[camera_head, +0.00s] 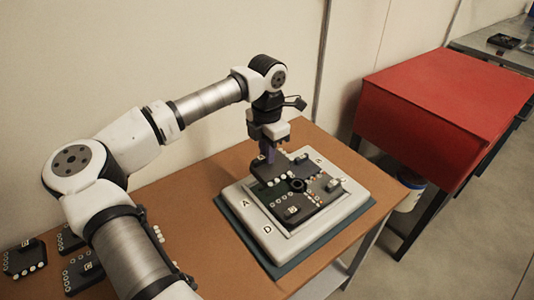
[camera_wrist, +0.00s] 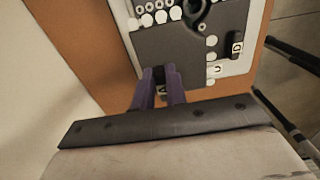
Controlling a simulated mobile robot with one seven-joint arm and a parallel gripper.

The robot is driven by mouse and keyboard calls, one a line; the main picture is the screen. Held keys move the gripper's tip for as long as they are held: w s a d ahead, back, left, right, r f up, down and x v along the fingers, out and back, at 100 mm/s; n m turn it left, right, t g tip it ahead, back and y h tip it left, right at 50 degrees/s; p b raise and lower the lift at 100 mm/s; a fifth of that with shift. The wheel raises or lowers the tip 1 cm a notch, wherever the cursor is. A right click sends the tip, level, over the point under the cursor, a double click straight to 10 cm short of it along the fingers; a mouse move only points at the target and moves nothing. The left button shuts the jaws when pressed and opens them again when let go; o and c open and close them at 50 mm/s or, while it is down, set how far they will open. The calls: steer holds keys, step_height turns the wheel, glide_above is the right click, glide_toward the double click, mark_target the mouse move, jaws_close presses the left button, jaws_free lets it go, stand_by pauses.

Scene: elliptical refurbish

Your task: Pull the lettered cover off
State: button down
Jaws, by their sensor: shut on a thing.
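A dark grey cover (camera_head: 268,172) with white round dots sits at the back-left part of a white framed board (camera_head: 262,228). My gripper (camera_head: 267,157) is above it, pointing down, with its purple fingers at the cover's near-wall edge. In the wrist view the fingers (camera_wrist: 160,86) are shut on a small black lettered block on the cover (camera_wrist: 165,48); the fingers partly hide its letter. The cover looks slightly raised on its near side, but I cannot tell if it is clear of the board. Other dark lettered covers (camera_head: 296,209) lie around a black ring (camera_head: 297,185).
The board rests on a dark teal mat (camera_head: 283,268) on a brown table (camera_head: 205,187). Several similar dark pieces (camera_head: 24,258) lie at the table's left. A red cabinet (camera_head: 440,105) stands to the right, across a gap.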

step_height(320, 180, up, 10)
steer(key=p, duration=0.4)
steer(key=shift+f+p, duration=0.2)
steer(key=shift+p, duration=0.15)
stand_by(0.4)
